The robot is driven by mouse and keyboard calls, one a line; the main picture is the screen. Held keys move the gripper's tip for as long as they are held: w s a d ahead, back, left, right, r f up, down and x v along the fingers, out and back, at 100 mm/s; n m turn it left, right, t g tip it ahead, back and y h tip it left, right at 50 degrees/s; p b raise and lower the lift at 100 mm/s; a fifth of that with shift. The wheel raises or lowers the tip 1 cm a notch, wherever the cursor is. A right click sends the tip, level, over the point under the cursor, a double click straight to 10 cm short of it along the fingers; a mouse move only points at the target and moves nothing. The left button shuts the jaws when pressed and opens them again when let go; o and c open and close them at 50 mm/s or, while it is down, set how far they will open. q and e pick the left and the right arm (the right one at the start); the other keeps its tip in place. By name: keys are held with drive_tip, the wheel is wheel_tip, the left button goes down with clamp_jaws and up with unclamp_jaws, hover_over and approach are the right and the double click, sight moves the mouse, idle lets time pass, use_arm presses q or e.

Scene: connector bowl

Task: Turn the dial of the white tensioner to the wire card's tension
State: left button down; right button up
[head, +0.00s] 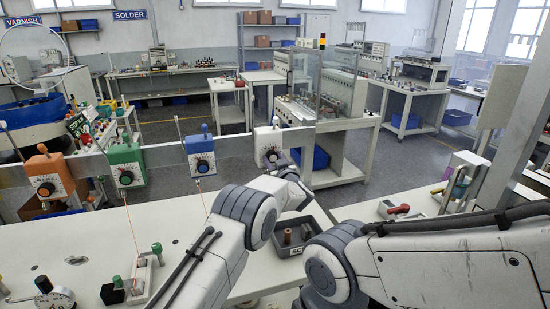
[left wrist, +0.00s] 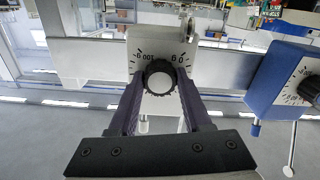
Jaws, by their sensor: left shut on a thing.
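The white tensioner (head: 267,139) hangs on the rail, the rightmost in a row with orange (head: 46,176), green (head: 124,161) and blue (head: 200,155) ones. In the left wrist view the white tensioner (left wrist: 145,42) faces me, with its black-rimmed, pale-centred dial (left wrist: 160,78) and printed numbers above it. My left gripper (left wrist: 160,88) has its two dark fingers on either side of the dial, shut on it. In the head view my left arm partly hides this gripper (head: 273,158). My right gripper is out of view. I cannot make out a wire card or the exact dial setting.
The blue tensioner also stands close on the right in the left wrist view (left wrist: 287,85). A dark tray (head: 311,222) holds small spools beyond my arms. A round gauge (head: 54,298) and a white fixture (head: 143,277) stand at the front left. The table's left middle is mostly clear.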

use_arm(q)
drive_tip(key=shift+d+m, duration=0.15)
drive_tip(key=shift+m, duration=0.25)
drive_tip(key=shift+c, duration=1.7)
unclamp_jaws()
drive_tip(key=b+v, duration=0.3)
drive_tip(key=v, duration=0.7)
drive_tip(key=shift+s+b, duration=0.25)
drive_tip(key=shift+b, duration=0.15)
